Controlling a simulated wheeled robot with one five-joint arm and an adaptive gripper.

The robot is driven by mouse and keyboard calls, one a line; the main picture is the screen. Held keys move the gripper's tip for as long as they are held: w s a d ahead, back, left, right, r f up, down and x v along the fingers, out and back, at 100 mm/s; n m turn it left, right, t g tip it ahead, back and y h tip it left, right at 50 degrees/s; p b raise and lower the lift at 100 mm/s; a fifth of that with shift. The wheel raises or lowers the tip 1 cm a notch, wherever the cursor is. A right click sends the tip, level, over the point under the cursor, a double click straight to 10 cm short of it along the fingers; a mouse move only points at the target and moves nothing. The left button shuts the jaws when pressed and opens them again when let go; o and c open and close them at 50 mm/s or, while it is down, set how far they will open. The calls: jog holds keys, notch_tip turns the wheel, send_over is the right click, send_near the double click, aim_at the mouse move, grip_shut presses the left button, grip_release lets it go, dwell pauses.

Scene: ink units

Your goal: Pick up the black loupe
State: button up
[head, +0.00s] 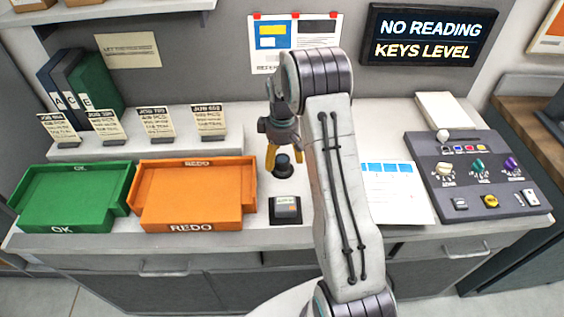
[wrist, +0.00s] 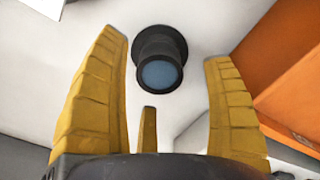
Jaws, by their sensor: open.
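The black loupe (head: 283,166) stands on the white counter, right of the orange tray and behind a small black device. In the wrist view the loupe (wrist: 160,58) shows its round bluish lens and dark rim, ahead of the fingertips and between their lines. My gripper (head: 283,158) has yellow fingers and hangs just above and beside the loupe in the head view. In the wrist view my gripper (wrist: 165,50) is open, with two long fingers apart and a shorter one between them. Nothing is held between the fingers.
The orange REDO tray (head: 193,222) and green OK tray (head: 66,228) stand to the left. The small black device (head: 285,209) sits in front of the loupe. A paper sheet (head: 399,205) and grey control panel (head: 478,203) lie to the right. Job cards (head: 157,122) stand behind the trays.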

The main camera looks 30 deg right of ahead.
aim_at(283, 159)
jog(key=shift+f, duration=1.55)
jog(key=shift+c, duration=0.4)
jog(key=c, duration=1.3)
jog(key=shift+s, duration=0.1)
